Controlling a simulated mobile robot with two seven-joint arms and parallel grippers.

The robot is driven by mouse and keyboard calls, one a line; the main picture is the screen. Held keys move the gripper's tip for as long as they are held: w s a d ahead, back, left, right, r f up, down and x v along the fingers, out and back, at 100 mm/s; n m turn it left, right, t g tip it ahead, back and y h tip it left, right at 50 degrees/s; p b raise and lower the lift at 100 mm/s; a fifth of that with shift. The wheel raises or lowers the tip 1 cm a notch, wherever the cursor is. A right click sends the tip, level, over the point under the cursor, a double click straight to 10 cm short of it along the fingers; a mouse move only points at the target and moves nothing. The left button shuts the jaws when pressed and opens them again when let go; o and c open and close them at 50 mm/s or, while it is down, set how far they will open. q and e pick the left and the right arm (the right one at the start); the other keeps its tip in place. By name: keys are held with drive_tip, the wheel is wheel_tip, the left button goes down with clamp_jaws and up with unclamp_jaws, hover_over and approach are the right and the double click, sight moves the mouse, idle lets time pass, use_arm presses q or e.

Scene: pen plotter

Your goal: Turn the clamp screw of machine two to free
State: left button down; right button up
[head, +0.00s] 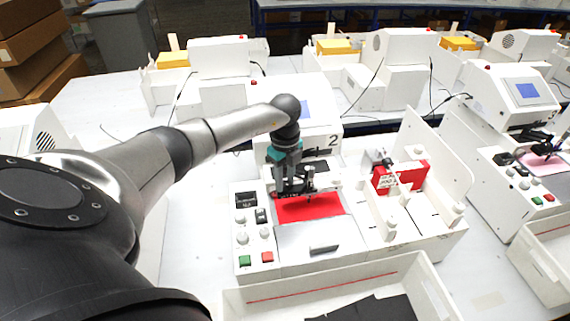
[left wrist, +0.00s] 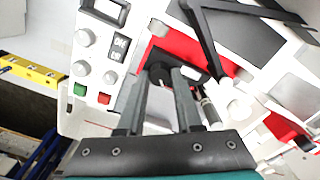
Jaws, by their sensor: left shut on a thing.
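Machine two is the white plotter marked 2 (head: 333,140), with a red sheet (head: 315,208) on its bed. My left gripper (head: 298,192) reaches down over the back left of that sheet. In the left wrist view, the left gripper (left wrist: 168,76) has its fingertips closed around a small dark knob, which I take for the clamp screw (left wrist: 160,72). The fingers hide much of it, and its turn angle cannot be read. A pale pen-like cylinder (left wrist: 210,110) stands just right of the fingers. My right gripper is not in view.
Left of the bed is a control panel with knobs, a green button (head: 244,261) and a red button (head: 267,257). A tray (head: 425,276) with dark sheets stands in front. A red block (head: 385,180) sits in the side bay. Other plotters stand behind and at right.

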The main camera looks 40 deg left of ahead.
sight(285, 183)
use_arm(q)
drive_tip(key=shift+w+a+r+n, duration=0.1)
drive_tip(key=shift+n, duration=0.5)
drive_tip(key=shift+p, duration=0.35)
drive_tip(key=c, duration=0.6)
unclamp_jaws()
wheel_tip(285, 183, up, 15)
drive_tip(key=shift+r+b, duration=0.1)
drive_tip(key=shift+b, duration=0.95)
